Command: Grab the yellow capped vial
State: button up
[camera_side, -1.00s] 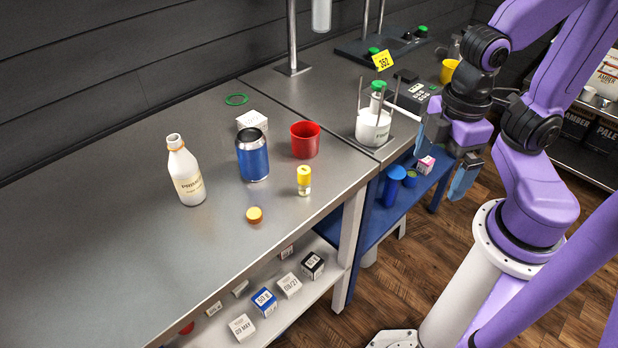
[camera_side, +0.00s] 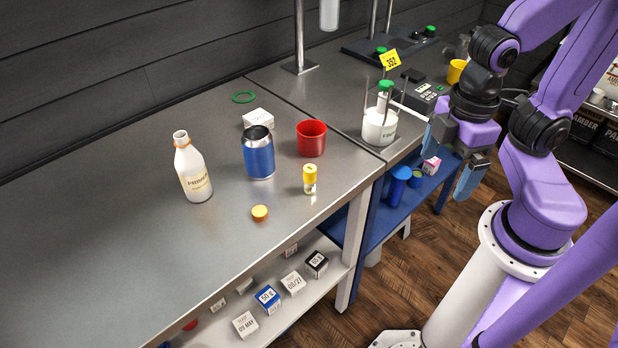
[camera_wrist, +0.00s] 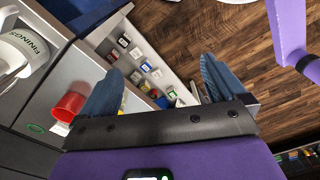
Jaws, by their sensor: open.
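The yellow capped vial (camera_side: 310,180) stands upright near the front edge of the metal bench, just below the red cup. In the wrist view a small bit of yellow (camera_wrist: 122,104) shows beside the left finger; most of it is hidden behind that finger. My gripper (camera_side: 447,165) is open and empty. It hangs to the right of the vial, past the bench's front edge and well apart from it. In the wrist view its two blue fingers (camera_wrist: 155,88) are spread wide with the lower shelf and wood floor between them.
A white jug (camera_side: 379,125) sits between metal posts (camera_side: 364,105) near my gripper. Several labelled boxes (camera_side: 268,297) lie on the lower shelf.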

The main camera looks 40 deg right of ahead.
jog(key=c, duration=0.6)
jog(key=shift+c, duration=0.2)
jog(key=n+t+h, duration=0.9)
jog(key=n+t, duration=0.7)
jog(key=n, duration=0.2)
send_near(312, 180)
jog(key=x, duration=0.6)
jog(key=shift+r, duration=0.25)
jog(key=shift+f+x, duration=0.15)
jog(key=shift+x, duration=1.15)
jog(key=shift+f+x, duration=0.1)
jog(key=shift+x, duration=1.25)
